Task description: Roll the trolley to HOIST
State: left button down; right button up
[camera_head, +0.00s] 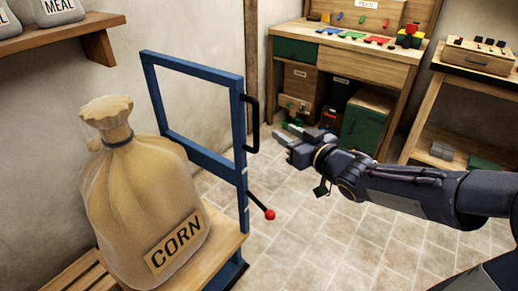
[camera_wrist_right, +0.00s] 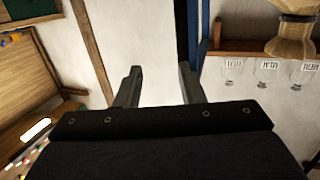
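The trolley (camera_head: 197,153) has a blue upright frame, a wooden deck, a black handle (camera_head: 251,124) on its right post and a lever with a red knob (camera_head: 269,214). A tan sack marked CORN (camera_head: 140,200) stands on the deck. My right gripper (camera_head: 284,134) is to the right of the handle, apart from it in the picture. In the right wrist view its two fingers (camera_wrist_right: 161,85) are spread with nothing between their tips. A black bar, apparently the handle, and the blue frame (camera_wrist_right: 203,28) show beyond them. My left gripper is out of view. No HOIST sign shows.
A wooden workbench (camera_head: 375,66) with coloured tools stands at the back, boxes and a green-doored cabinet (camera_head: 362,128) beneath it. A wooden shelf unit (camera_head: 430,112) is at the right. A wall shelf (camera_head: 60,38) holds sacks. Tiled floor (camera_head: 330,235) is clear right of the trolley.

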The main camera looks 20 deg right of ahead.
aim_at(258, 127)
jog(key=w+a+y, duration=0.1)
jog(key=w+a, duration=0.1)
jog(key=w+a+f+n, duration=0.1)
jog(key=w+a, duration=0.1)
jog(key=w, duration=0.1)
jog(key=w+a+n+y+b, duration=0.1)
jog(key=w+a, duration=0.1)
jog(key=shift+w+f+y, duration=0.15)
jog(key=shift+w+y, duration=0.15)
jog(key=shift+w, duration=0.05)
grip_shut()
